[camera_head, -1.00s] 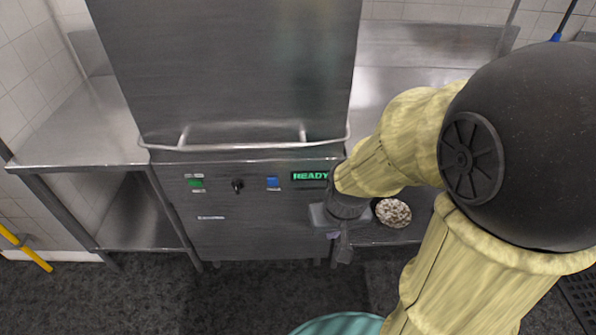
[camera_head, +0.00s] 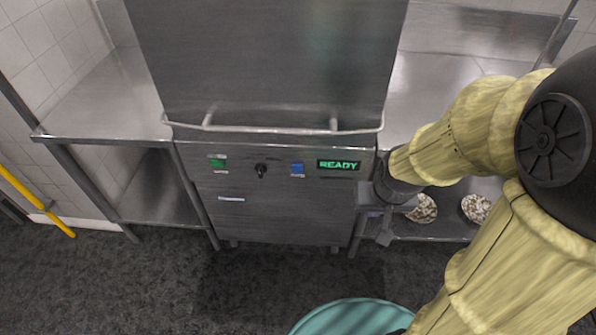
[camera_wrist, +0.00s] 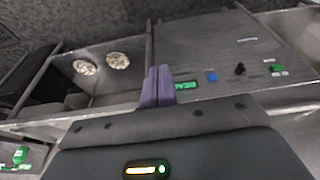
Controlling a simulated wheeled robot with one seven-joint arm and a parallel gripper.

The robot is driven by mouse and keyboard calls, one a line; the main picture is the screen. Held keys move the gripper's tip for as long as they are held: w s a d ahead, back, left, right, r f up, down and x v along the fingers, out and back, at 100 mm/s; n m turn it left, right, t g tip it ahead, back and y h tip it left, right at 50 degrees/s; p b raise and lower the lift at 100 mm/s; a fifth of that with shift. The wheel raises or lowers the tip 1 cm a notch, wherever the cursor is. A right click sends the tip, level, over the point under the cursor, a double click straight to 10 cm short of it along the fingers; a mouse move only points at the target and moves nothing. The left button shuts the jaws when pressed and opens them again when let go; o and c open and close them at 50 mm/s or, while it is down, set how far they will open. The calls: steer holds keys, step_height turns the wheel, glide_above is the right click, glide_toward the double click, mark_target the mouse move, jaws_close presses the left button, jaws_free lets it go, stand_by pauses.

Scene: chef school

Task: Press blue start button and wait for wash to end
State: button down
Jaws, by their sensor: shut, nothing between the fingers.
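The blue start button (camera_head: 297,169) sits on the steel front panel of the dishwasher (camera_head: 270,205), left of a green display (camera_head: 339,165) that reads READY. In the wrist view the blue button (camera_wrist: 211,76) is right of my gripper's fingers, with the display (camera_wrist: 186,86) between them. My gripper (camera_head: 385,238) is in front of the right side of the machine, right of and lower than the button, and apart from it. Its fingers (camera_wrist: 158,70) are together and empty in the wrist view. The hood of the dishwasher (camera_head: 270,60) has a bar handle along its lower edge.
A green button (camera_head: 217,164) and a black knob (camera_head: 261,170) are on the same panel. Steel tables stand left (camera_head: 110,100) and right (camera_head: 430,90). Speckled round items (camera_head: 424,208) lie on the right lower shelf. A teal round container (camera_head: 352,318) stands on the floor in front.

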mark_target(298, 168)
steer(key=w+a+f+t+y+b, duration=0.1)
steer(key=w+a+f+t+b, duration=0.2)
steer(key=w+f+b, duration=0.4)
steer(key=w+a+f+t+y+b, duration=0.2)
steer(key=w+a+f+t+b, duration=0.1)
steer(key=w+f+b, duration=0.4)
steer(key=w+a+f+n+t+y+b, duration=0.1)
steer(key=w+a+f+t+y+b, duration=0.1)
steer(key=w+a+f+y+b, duration=0.3)
steer(key=a+f+y+b, duration=0.3)
steer(key=a+f+b, duration=0.1)
steer(key=a+f, duration=0.1)
steer(key=shift+w+a+f+t+b, duration=0.2)
steer(key=shift+a+t+b, duration=0.15)
steer(key=shift+a, duration=0.15)
steer(key=w+p, duration=0.1)
steer(key=w, duration=0.7)
steer(key=shift+w+d+p, duration=0.15)
steer(key=shift+w+p, duration=0.2)
